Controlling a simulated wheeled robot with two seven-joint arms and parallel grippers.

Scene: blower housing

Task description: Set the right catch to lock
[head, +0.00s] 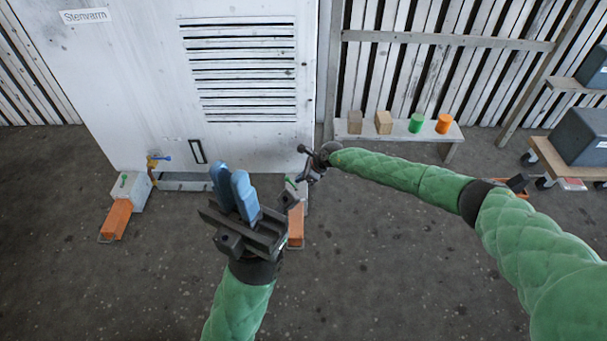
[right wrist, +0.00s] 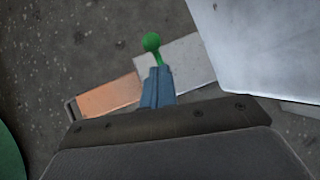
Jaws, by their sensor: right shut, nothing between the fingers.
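The right catch has a grey block (right wrist: 185,62), a green ball-ended lever (right wrist: 151,42) and an orange bar (right wrist: 110,97) in the right wrist view. In the head view its orange bar (head: 296,224) is partly hidden behind my left gripper (head: 234,178). My right gripper (right wrist: 157,74) is shut and empty, its fingertips close to the green lever's base; whether they touch it I cannot tell. It also shows at the housing's lower right corner in the head view (head: 306,178). My left gripper is raised in front of the housing, its blue fingers side by side.
The white housing (head: 150,90) stands behind, with a louvred panel. A bench (head: 400,133) with small blocks and cups stands at the back right. The middle floor is clear.

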